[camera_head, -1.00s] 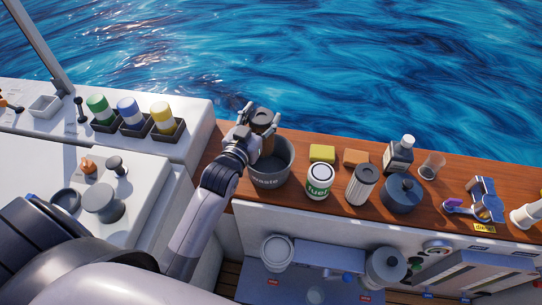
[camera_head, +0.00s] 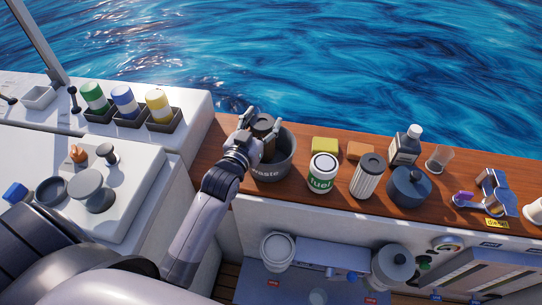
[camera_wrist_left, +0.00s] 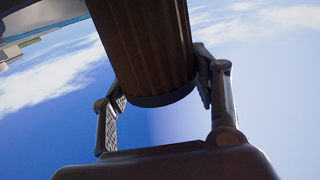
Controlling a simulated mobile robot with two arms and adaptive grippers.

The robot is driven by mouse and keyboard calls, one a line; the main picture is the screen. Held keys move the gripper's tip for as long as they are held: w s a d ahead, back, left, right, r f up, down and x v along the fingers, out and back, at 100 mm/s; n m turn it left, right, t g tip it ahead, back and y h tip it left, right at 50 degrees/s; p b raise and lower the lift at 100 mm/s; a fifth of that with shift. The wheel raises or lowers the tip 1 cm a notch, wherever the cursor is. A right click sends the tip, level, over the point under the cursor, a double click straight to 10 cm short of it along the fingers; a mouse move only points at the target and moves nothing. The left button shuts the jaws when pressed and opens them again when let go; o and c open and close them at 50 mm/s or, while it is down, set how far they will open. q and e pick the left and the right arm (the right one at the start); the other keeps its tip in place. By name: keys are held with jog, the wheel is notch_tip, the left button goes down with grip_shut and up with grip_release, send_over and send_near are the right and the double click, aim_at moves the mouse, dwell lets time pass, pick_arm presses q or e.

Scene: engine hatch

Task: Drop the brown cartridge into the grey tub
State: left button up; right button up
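The brown cartridge (camera_head: 263,126) has a dark top and is upright between the fingers of my left gripper (camera_head: 261,121). My left gripper is shut on it over the grey tub (camera_head: 285,164), which is marked "waste" and stands on the wooden ledge. The cartridge's lower part is hidden by the tub's near side and the gripper. In the left wrist view the ribbed brown cartridge (camera_wrist_left: 147,45) fills the upper middle, between the two fingers. The tub does not show clearly there. My right gripper is not in view.
Right of the tub are a white fuel can (camera_head: 322,172), a yellow block (camera_head: 324,145), an orange block (camera_head: 358,150), a white filter (camera_head: 369,176), a blue-grey pot (camera_head: 408,187) and a dark bottle (camera_head: 405,148). Green, blue and yellow cylinders (camera_head: 158,105) stand in holders at left.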

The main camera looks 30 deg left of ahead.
pick_arm(q)
jog(key=o, duration=0.5)
jog(key=s, duration=1.2)
jog(key=shift+d+r, duration=0.3)
jog(key=shift+d, duration=0.1)
